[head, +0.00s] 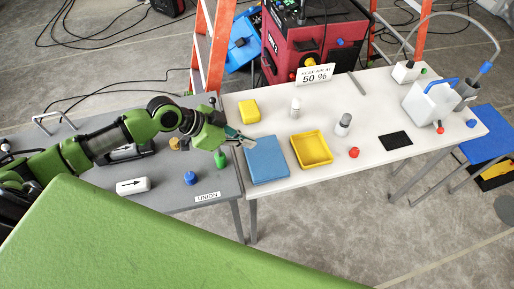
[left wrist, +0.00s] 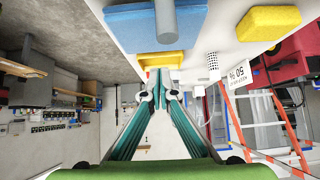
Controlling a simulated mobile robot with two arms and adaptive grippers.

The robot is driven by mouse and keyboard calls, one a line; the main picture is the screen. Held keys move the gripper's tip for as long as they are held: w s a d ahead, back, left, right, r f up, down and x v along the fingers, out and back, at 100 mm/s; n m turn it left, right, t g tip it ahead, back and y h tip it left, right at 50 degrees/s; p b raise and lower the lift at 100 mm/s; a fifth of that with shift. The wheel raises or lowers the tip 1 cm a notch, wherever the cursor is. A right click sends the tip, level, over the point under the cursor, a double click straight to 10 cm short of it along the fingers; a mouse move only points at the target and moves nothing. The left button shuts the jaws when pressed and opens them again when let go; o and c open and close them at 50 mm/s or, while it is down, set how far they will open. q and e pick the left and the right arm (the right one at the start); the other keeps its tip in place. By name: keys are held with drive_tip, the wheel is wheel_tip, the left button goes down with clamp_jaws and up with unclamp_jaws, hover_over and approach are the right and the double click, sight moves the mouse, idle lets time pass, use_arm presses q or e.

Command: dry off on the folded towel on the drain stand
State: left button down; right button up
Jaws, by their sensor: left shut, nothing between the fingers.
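A flat blue folded towel (head: 266,160) lies at the left end of the white table. In the left wrist view the blue towel (left wrist: 122,26) shows at the top. I cannot pick out a separate drain stand. My left gripper (head: 246,143) hovers around the towel's far left edge; its height above it is unclear. In the left wrist view my left gripper (left wrist: 161,92) is shut and empty. A grey cylinder (left wrist: 165,20) shows in front of the towel there; I cannot tell what it is. My right gripper is not in view.
A yellow tray (head: 312,150) is right of the towel, a yellow block (head: 249,111) behind it. A white shaker (head: 295,107), a grey-topped bottle (head: 343,125) and a sign (head: 314,75) stand nearby.

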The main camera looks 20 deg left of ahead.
use_arm(q)
drive_tip(key=v, duration=0.3)
drive_tip(key=shift+a+r+b, duration=0.1)
drive_tip(key=shift+r+b, duration=0.2)
drive_tip(key=shift+r, duration=0.05)
